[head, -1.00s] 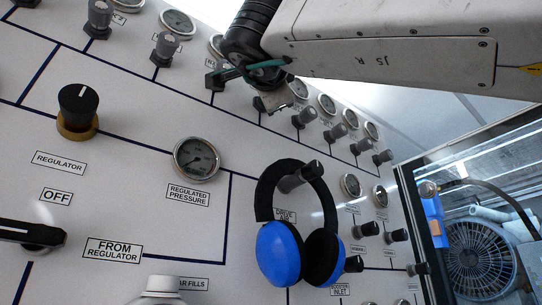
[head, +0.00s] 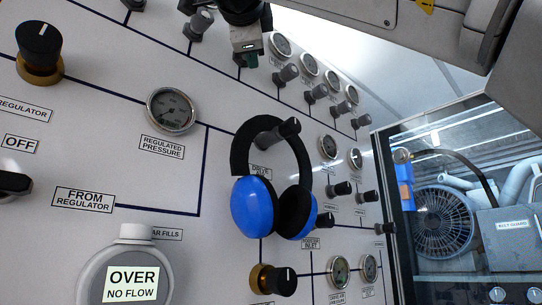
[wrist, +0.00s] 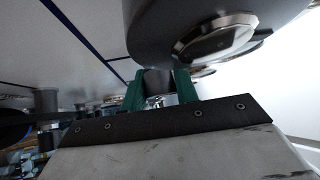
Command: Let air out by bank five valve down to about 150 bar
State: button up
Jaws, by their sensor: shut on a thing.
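The sloping white panel carries a row of grey bank valve knobs, one of them (head: 197,22) left of my gripper and another (head: 285,73) to its right. Round gauges sit above the row, the nearest clear one (head: 280,45) to the right of my gripper. My gripper (head: 248,58) is at the row between those two knobs, hiding most of the valve there. In the wrist view its green fingers (wrist: 160,88) are shut on a grey valve knob (wrist: 158,80). I cannot read the bank labels or the bank gauges' needles.
Blue headphones (head: 254,208) hang on the panel below the row. A regulator knob (head: 40,48) and regulated pressure gauge (head: 171,110) are at left. Machinery with a fan (head: 446,221) stands behind glass at right.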

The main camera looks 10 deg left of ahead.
jog(key=o, duration=1)
jog(key=v, duration=0.7)
jog(key=shift+s+d+f, duration=0.1)
jog(key=shift+s+f, duration=0.05)
jog(key=shift+s, duration=0.25)
dwell(0.4)
